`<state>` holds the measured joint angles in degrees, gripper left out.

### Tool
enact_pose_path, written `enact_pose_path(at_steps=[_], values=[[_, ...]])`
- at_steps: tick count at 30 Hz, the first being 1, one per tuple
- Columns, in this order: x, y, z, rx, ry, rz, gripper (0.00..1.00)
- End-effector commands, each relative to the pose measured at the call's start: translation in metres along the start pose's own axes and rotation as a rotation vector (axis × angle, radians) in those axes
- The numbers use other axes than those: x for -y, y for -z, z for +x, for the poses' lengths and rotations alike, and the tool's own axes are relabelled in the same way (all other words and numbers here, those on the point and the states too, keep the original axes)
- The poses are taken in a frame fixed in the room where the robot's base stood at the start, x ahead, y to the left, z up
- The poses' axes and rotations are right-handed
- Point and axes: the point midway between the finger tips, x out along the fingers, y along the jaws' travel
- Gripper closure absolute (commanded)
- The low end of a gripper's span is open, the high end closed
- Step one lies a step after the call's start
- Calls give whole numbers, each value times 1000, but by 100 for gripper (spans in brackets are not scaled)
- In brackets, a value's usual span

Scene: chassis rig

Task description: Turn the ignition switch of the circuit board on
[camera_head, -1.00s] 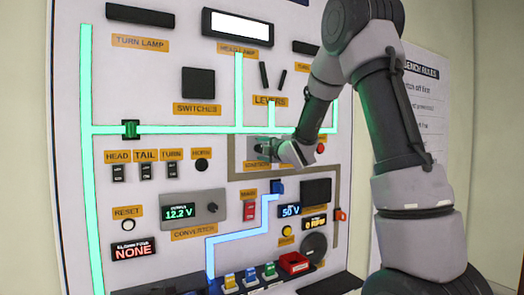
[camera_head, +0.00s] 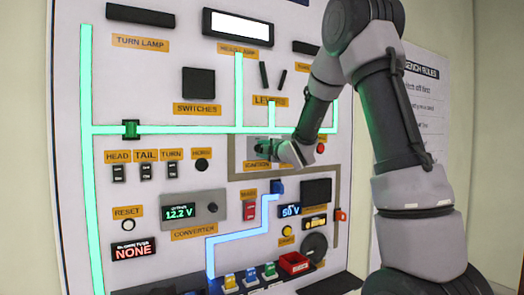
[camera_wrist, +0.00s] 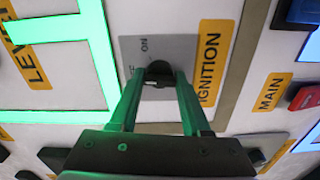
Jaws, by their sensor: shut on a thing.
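The ignition switch is a dark round knob (camera_wrist: 160,71) on a grey plate (camera_wrist: 128,46) marked "ON", above the yellow IGNITION label (camera_head: 257,164). My gripper (camera_wrist: 160,82) has its two green fingers on either side of the knob, shut on it. In the head view my gripper (camera_head: 277,149) reaches the plate from the right and hides most of the knob. The knob's exact angle is hard to read in either view.
A red button (camera_head: 320,148) sits just right of my gripper. The MAIN switch (camera_head: 249,210) and a blue connector (camera_head: 277,188) are below. Glowing green lines run above the ignition plate. Colored plugs and a red tray (camera_head: 293,262) stand on the bottom ledge.

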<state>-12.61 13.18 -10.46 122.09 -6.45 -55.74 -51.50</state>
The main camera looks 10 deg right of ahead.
Motion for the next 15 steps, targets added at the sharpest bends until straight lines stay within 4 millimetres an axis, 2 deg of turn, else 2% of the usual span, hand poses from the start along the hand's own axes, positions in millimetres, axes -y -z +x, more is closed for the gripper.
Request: enact_pose_path(at_steps=[15], values=[[1, -1, 0, 2, 2, 461, 100]])
